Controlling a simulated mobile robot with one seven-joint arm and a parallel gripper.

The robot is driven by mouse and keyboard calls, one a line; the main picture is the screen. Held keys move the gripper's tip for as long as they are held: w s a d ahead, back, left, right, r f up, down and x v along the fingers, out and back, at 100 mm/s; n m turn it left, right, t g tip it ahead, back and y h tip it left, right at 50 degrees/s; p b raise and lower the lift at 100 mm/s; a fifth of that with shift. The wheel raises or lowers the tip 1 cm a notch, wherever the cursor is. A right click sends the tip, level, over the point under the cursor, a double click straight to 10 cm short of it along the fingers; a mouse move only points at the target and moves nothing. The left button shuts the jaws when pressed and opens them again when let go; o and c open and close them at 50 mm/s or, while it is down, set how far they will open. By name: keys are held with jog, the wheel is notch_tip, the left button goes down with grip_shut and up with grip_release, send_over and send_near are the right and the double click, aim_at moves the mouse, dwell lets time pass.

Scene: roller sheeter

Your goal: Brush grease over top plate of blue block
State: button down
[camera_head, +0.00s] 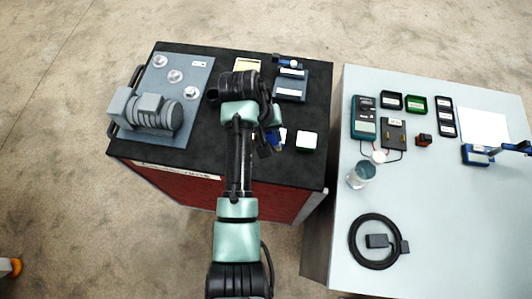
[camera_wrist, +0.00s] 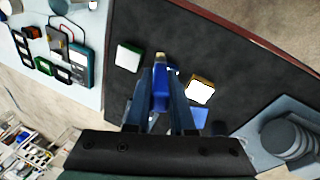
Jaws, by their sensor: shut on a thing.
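My gripper (camera_head: 270,145) is over the black top of the red cabinet, partly hidden by my arm in the head view. In the wrist view my gripper (camera_wrist: 160,90) is shut on a blue-handled brush (camera_wrist: 160,94) with a tan tip, which points away from the wrist. The brush appears held above the black top. A small blue piece (camera_head: 288,62) with a white label stands at the cabinet's far edge. Another blue piece (camera_head: 475,155) stands on the pale table. I cannot tell which is the blue block, nor see grease on either.
A green-and-white container (camera_head: 306,141) lies right of my gripper. A dark blue tray (camera_head: 290,88) lies beyond it. A grey motor (camera_head: 150,112) sits at left. The pale table (camera_head: 430,210) holds a multimeter (camera_head: 364,117), a glass jar (camera_head: 361,175) and a coiled cable (camera_head: 360,258).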

jog(key=w+d+r+t+p, duration=0.2)
jog(key=w+r+p, duration=0.25)
jog(key=r, duration=0.25)
jog(key=b+x, duration=0.3)
jog(key=a+b+x, duration=0.1)
jog(key=b+x, duration=0.1)
jog(key=shift+s+d+f, duration=0.1)
jog(key=shift+f, duration=0.25)
jog(key=shift+r, duration=0.1)
